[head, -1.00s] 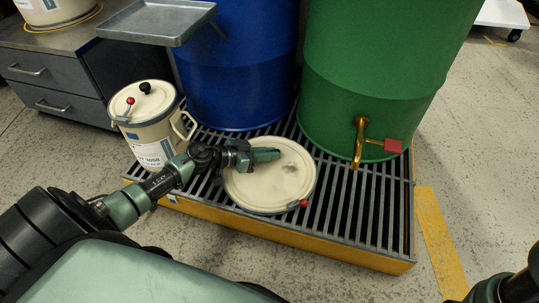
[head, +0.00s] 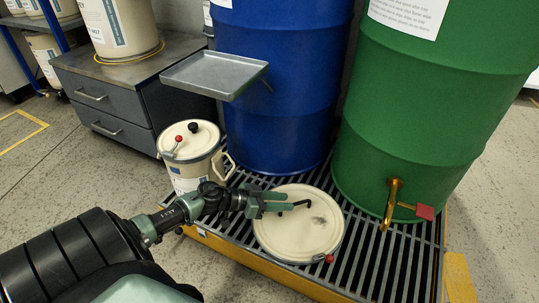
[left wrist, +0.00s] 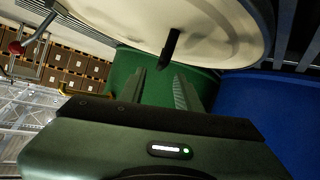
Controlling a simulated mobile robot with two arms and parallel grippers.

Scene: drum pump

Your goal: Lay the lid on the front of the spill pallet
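The lid (head: 300,240) is a round cream disc with a dark handle (head: 303,203) and a red-knobbed clamp at its rim. In the head view it lies flat on the front of the spill pallet (head: 215,240), in front of the drums. My left gripper (head: 288,207) is just above the lid, left of the handle. In the left wrist view its two fingers (left wrist: 160,82) are apart and empty, with the handle (left wrist: 170,45) just beyond their tips and the lid (left wrist: 210,25) at the top. My right gripper is out of view.
A cream pail (head: 190,180) with a handle and its own lid stands on the pallet at the left. A blue drum (head: 275,120) and a green drum (head: 400,130) stand behind. A brass tap (head: 390,203) sticks out. A metal tray (head: 213,73) juts out above the pail.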

